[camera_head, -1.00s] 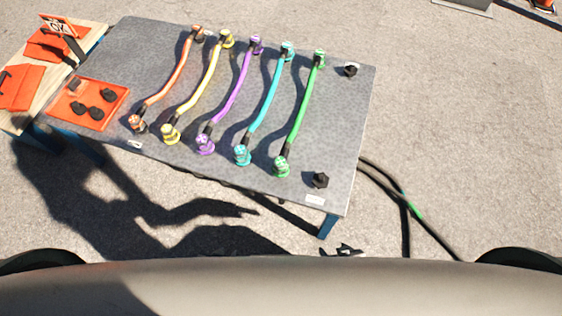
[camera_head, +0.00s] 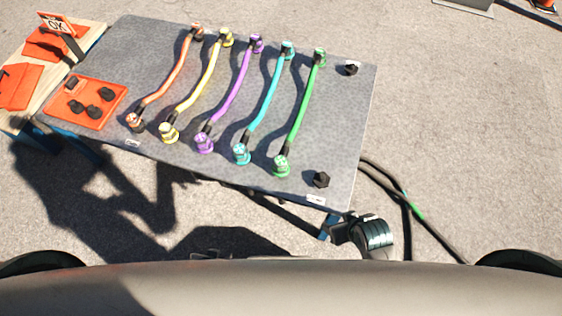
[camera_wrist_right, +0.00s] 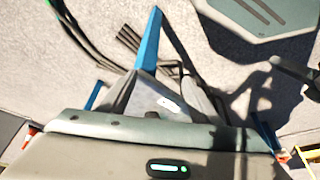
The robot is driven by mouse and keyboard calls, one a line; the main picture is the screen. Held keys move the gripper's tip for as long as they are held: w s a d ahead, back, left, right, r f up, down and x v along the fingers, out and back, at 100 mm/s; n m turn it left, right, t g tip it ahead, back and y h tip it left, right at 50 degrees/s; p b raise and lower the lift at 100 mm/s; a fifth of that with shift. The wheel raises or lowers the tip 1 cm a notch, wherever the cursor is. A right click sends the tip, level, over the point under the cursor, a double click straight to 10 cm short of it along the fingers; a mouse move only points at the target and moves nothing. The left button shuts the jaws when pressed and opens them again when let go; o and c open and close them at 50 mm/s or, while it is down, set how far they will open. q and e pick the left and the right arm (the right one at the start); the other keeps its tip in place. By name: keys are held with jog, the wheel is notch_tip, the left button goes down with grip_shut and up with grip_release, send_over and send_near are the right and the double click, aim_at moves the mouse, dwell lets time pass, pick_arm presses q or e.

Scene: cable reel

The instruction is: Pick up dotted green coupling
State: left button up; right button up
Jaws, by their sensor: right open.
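The green cable (camera_head: 303,108) lies at the right end of the row on the grey table. Its near green coupling (camera_head: 282,166) shows pale marks that look like dots; its far green coupling (camera_head: 320,56) looks plainer, though both are small. My right gripper (camera_head: 338,230) is open and empty beside the table's near right corner, apart from the coupling.
Orange, yellow, purple and teal cables lie left of the green one on the table (camera_head: 130,60). Black knobs (camera_head: 320,180) and (camera_head: 351,68) stand near the right edge. An orange tray (camera_head: 60,110) holds black parts. Loose cables (camera_head: 400,190) lie on the ground at right.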

jog(key=w+a+r+n+g+y, duration=0.1)
jog(key=w+a+r+n, duration=0.35)
jog(key=a, duration=0.25)
jog(key=w+a+r+n+g+y, duration=0.1)
jog(key=w+a+r+n+y, duration=0.15)
jog(key=w+a+n, duration=0.35)
jog(key=w+a+r+n, duration=0.4)
jog(key=a+r+n, duration=0.1)
jog(key=a, duration=0.3)
pick_arm(q)
jog(key=shift+s+a+f+g+b, duration=0.3)
jog(key=shift+s+a+g+b, duration=0.25)
jog(key=shift+s, duration=0.25)
pick_arm(e)
jog(key=w+d+r+n+g+h, duration=0.2)
jog(key=r+n, duration=0.6)
jog(key=n, duration=0.5)
jog(key=w+d+h, duration=0.1)
jog(key=w+h, duration=0.1)
jog(key=h, duration=0.1)
jog(key=shift+w+d, duration=0.3)
jog(key=shift+d, duration=0.1)
jog(key=shift+n, duration=0.25)
